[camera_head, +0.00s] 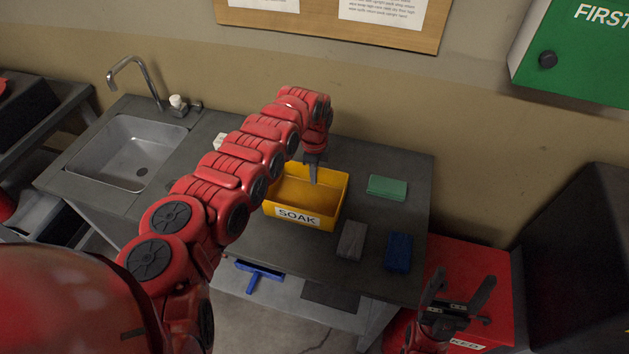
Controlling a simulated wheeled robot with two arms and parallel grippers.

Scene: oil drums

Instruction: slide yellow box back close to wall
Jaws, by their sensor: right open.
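The yellow box (333,198), open at the top and labelled SOAK on its front, sits on the dark grey counter (290,256). A strip of bare counter lies between it and the beige wall (395,115). My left arm crosses over the counter, and my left gripper (314,178) points down at the back part of the box. A grey finger shows at or inside the back rim; its contact with the box is unclear, and so is how wide the jaws are. My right gripper (457,296) is open and empty, low at the right, beyond the counter's right edge.
A green sponge (387,187) lies right of the box. A grey block (352,241) and a blue block (398,252) lie at front right. A metal sink (125,150) with a tap is at left. A red container (480,265) stands right of the counter.

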